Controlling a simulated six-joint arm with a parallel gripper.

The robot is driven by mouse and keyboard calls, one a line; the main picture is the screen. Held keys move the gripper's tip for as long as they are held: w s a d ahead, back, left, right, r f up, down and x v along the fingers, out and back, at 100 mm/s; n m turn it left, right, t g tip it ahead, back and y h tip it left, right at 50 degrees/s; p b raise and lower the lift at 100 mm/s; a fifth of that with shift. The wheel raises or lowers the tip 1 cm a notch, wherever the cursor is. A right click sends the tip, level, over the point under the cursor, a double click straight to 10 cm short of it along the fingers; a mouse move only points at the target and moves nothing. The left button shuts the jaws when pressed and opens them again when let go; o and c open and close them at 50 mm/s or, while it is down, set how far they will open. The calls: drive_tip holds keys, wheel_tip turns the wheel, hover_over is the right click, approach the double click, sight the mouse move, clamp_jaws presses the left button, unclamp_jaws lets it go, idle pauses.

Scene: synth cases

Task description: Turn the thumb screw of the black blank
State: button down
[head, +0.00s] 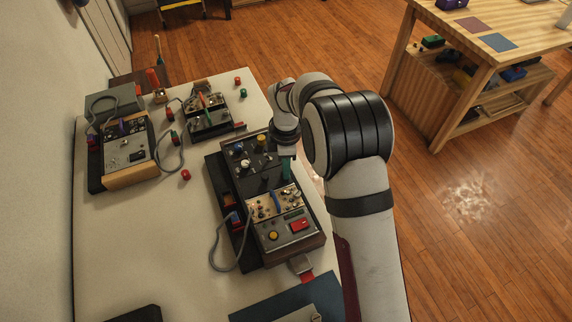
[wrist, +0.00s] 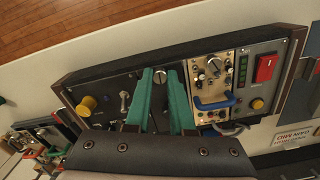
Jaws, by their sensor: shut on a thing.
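The black blank (head: 262,184) is a narrow dark panel in the nearest case, between a dark module with knobs and a cream module with a blue handle. In the wrist view the blank (wrist: 160,106) shows between my green fingers. My gripper (wrist: 161,73) has its fingertips on either side of a silver slotted thumb screw (wrist: 160,77) at the blank's far end, shut on it. In the head view my gripper (head: 286,170) comes down over the case's right side, and the arm hides the screw there.
The cream module (wrist: 213,75) with its blue handle (wrist: 214,103) stands close beside the fingers. A red switch (wrist: 266,68) and a yellow knob (wrist: 86,106) rise from neighbouring panels. Two other cases (head: 124,150) (head: 209,117) and loose cables are on the table's left.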

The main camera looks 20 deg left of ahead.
drive_tip(key=m, duration=0.7)
drive_tip(key=shift+m, duration=0.4)
drive_tip(key=m, duration=1)
drive_tip(key=shift+m, duration=0.4)
drive_tip(key=m, duration=0.3)
drive_tip(key=shift+m, duration=0.3)
drive_tip(key=m, duration=0.6)
drive_tip(key=shift+m, duration=0.6)
drive_tip(key=c, duration=0.8)
unclamp_jaws()
